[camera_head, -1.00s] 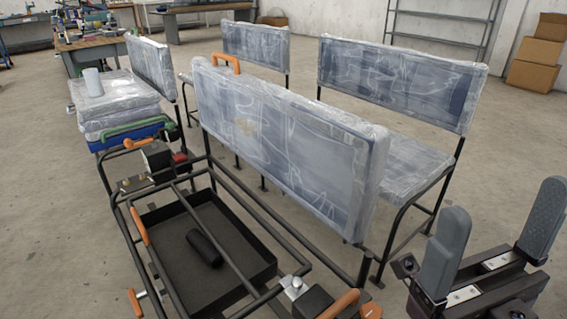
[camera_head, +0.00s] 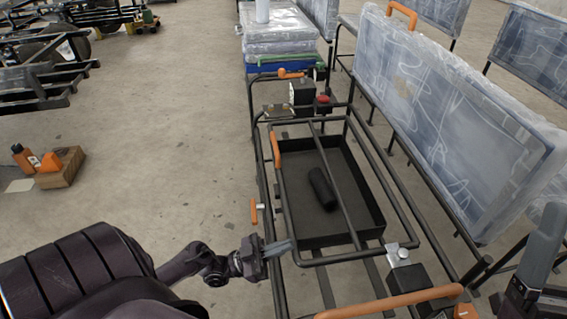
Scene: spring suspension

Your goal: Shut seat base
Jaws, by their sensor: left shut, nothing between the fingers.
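The seat base shows as a dark tubular frame (camera_head: 410,242) around and over a black open tray (camera_head: 378,222). It has no cushion on it. A black cylinder (camera_head: 322,188) lies in the tray, partly under a cross bar. An orange grip (camera_head: 276,149) is on the frame's left bar. The padded backrest (camera_head: 440,120), wrapped in clear plastic, stands upright to the right. My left gripper (camera_head: 284,247) is shut and empty at the frame's lower left bar; I cannot tell whether it touches. My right gripper (camera_head: 545,245) is at the right edge, partly cut off.
A small orange-handled lever (camera_head: 254,212) sticks out left of the frame. An orange bar (camera_head: 390,302) crosses the near end. A red knob (camera_head: 323,99) and black box stand at the far end. Wrapped cushions (camera_head: 275,42) are stacked beyond. The floor at left is mostly clear.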

